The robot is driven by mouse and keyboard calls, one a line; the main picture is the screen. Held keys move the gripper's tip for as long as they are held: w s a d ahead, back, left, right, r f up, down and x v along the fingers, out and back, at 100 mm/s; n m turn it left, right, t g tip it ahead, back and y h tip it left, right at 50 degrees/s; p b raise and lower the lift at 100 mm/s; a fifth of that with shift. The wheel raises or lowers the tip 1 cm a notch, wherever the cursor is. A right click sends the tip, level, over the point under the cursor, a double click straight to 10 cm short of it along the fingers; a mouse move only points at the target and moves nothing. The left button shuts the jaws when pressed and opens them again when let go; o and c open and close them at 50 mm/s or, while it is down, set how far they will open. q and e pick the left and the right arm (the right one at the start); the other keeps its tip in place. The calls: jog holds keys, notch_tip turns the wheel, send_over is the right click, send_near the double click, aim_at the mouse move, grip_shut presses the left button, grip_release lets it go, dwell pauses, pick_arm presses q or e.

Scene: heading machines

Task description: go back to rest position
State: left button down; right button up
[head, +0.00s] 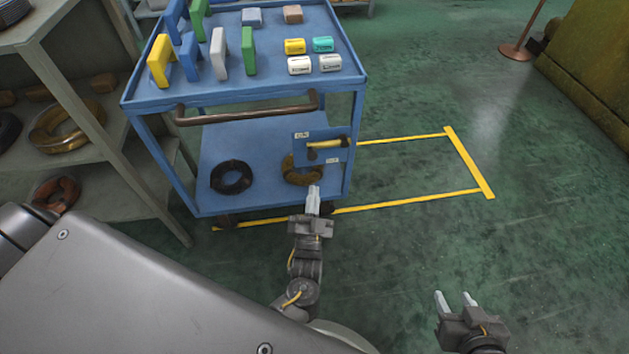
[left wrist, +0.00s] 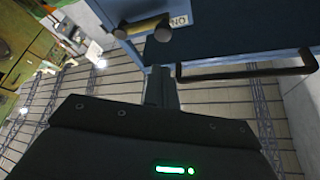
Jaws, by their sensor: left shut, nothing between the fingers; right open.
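My left gripper (head: 313,201) is shut and empty in the head view. It is in front of the blue cart (head: 270,92), just below the small blue panel with a yellow handle (head: 329,145) at the cart's right front. In the left wrist view the shut fingers (left wrist: 160,88) point toward the cart, with its dark handle bar (left wrist: 245,72) close by on the right. My right gripper (head: 456,300) is open and empty at the lower right of the head view, above the green floor.
The cart's top carries several coloured blocks (head: 220,52); its lower shelf holds a black coil (head: 231,177) and a brown coil (head: 300,172). A grey shelf rack (head: 90,140) stands at the left. Yellow floor lines (head: 470,162) lie right of the cart.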

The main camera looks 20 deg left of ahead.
pick_arm(q)
jog(key=shift+s+d+f, duration=0.1)
jog(key=shift+s, duration=0.25)
dwell(0.3)
